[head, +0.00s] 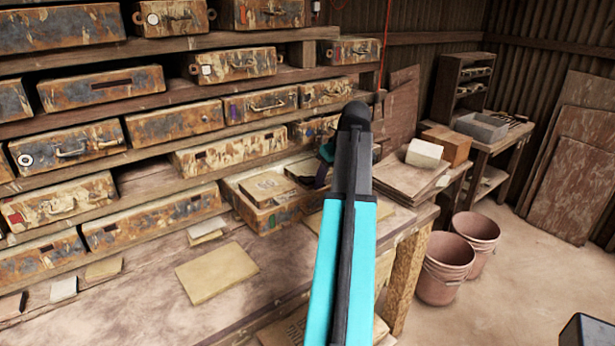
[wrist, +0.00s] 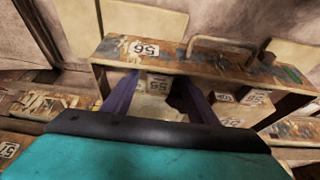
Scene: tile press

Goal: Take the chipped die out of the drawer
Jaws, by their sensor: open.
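The drawer (head: 265,218) is pulled out from the shelf in the head view, with blocks inside. In the wrist view the drawer (wrist: 110,50) appears upside down, its front tagged 56 beside a handle. A pale block (wrist: 157,108) with a tag that also seems to read 56 lies inside, between the two purple fingers of my open gripper (wrist: 160,84). I cannot see a chip on it, nor tell whether the fingers touch it. My gripper (head: 324,166) is at the drawer's right side in the head view, mostly hidden behind my arm.
Other tagged blocks (wrist: 233,115) lie beside it in the drawer. Rusty closed drawers (head: 175,125) fill the shelves around. A tan sheet (head: 217,272) lies on the bench in front.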

